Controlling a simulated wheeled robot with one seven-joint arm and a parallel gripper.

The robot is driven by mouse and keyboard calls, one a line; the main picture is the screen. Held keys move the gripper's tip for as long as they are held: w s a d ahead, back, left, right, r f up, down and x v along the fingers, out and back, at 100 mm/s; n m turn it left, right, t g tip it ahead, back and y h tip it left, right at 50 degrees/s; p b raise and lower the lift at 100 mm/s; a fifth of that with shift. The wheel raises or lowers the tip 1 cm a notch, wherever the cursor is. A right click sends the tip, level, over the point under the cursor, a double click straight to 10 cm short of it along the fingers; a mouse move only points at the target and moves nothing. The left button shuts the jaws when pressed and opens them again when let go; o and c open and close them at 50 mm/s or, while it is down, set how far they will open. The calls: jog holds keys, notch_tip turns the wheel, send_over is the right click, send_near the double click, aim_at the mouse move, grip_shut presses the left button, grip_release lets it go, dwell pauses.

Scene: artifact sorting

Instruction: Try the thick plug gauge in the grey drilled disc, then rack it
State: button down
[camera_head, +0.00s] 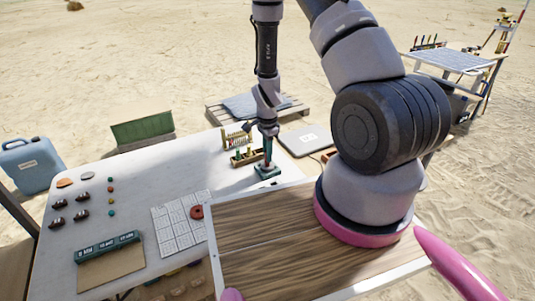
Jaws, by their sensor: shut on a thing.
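My gripper (267,133) points straight down over the far right part of the white table (160,180). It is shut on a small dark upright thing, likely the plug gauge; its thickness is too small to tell. Directly below is a dark teal block (268,172) on the table. I cannot tell whether the held thing touches or enters it. Just left of the gripper stands a small wooden rack (248,159) with green and yellow upright pieces. I cannot make out the grey drilled disc for certain.
A frame with coloured beads (237,138) stands behind the rack. A grey flat case (305,140) lies to the right. Dark lumps and coloured beads lie at left. A teal labelled box (107,247) is in front.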

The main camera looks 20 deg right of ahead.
dwell(0.4)
jog(key=shift+r, duration=2.5)
